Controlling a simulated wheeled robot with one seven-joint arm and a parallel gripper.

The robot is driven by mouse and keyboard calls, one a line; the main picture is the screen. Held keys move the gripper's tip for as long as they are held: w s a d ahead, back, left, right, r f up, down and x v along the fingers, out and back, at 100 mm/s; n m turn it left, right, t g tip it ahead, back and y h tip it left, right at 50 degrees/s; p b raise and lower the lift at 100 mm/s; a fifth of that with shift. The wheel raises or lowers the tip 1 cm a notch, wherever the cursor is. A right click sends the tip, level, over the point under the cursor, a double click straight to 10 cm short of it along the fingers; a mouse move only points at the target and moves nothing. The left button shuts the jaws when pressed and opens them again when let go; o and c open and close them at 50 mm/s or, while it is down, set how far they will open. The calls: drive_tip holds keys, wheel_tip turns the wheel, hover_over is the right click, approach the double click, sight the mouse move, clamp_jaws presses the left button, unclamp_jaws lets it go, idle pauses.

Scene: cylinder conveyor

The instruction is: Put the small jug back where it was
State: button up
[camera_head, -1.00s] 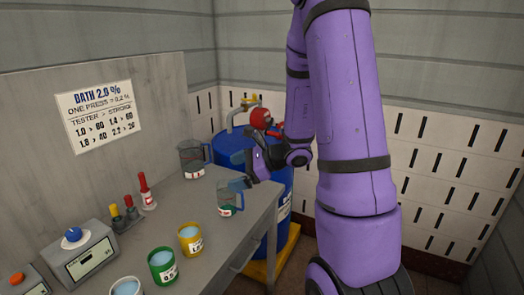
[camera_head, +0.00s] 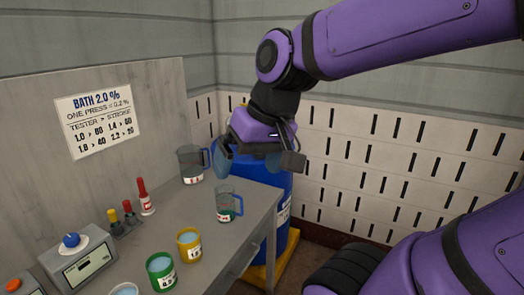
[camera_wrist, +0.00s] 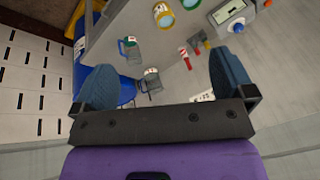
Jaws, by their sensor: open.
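The small jug (camera_head: 225,204) is clear with a blue handle, a green base and a white label. It stands upright on the grey table near its right edge. It also shows in the wrist view (camera_wrist: 131,50). My gripper (camera_head: 258,162) is open and empty. It is above and behind the small jug, over the blue drum, and apart from the jug. The wrist view shows its two blue fingers (camera_wrist: 163,84) spread wide. A larger grey jug (camera_head: 191,164) stands at the back of the table, left of my gripper.
A yellow cup (camera_head: 189,245) and a green cup (camera_head: 161,270) stand on the table (camera_head: 222,245), left of the small jug. The blue drum (camera_head: 268,178) stands behind the table's right end.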

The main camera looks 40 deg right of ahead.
drive_tip(key=shift+s+d+r+n+t+h, duration=0.3)
drive_tip(key=shift+s+r+n+t+h, duration=0.2)
drive_tip(key=shift+r+n, duration=0.1)
drive_tip(key=shift+s+d+r+n+t+h, duration=0.25)
drive_tip(key=shift+s+r+n+t+h, duration=0.15)
drive_tip(key=shift+s+r+n, duration=0.15)
drive_tip(key=shift+w, duration=0.1)
idle(0.3)
